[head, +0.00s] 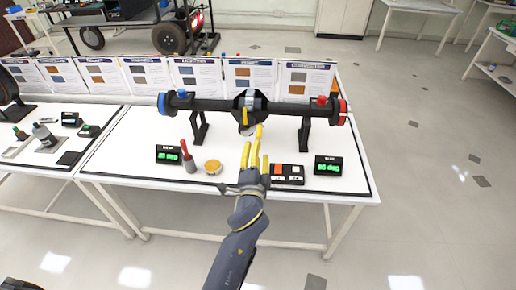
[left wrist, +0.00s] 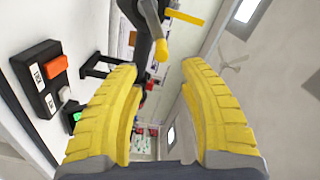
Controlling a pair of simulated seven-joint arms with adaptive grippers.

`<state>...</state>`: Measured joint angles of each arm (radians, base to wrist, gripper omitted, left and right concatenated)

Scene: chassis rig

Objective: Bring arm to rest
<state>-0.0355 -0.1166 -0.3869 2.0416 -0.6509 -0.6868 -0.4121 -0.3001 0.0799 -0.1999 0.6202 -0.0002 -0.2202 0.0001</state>
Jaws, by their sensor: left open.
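My left gripper (head: 256,148) has yellow fingers and reaches in from the bottom of the head view, over the front middle of the white table (head: 130,168). Its fingers (left wrist: 160,85) are spread wide in the left wrist view with nothing held between them. Ahead of them is a black axle (head: 215,103) on two black stands, with a yellow part (left wrist: 161,49) at its middle. A black switch box (head: 287,180) with an orange button (head: 278,170) sits beside the gripper; it also shows in the left wrist view (left wrist: 40,85). My right gripper is in neither view.
Green-lit displays (head: 168,160) (head: 328,172) stand left and right on the table. A red-handled tool (head: 186,156) and a yellow-topped tin (head: 213,167) stand left of the gripper. Poster boards (head: 250,76) line the back edge. Open floor (head: 430,200) lies to the right.

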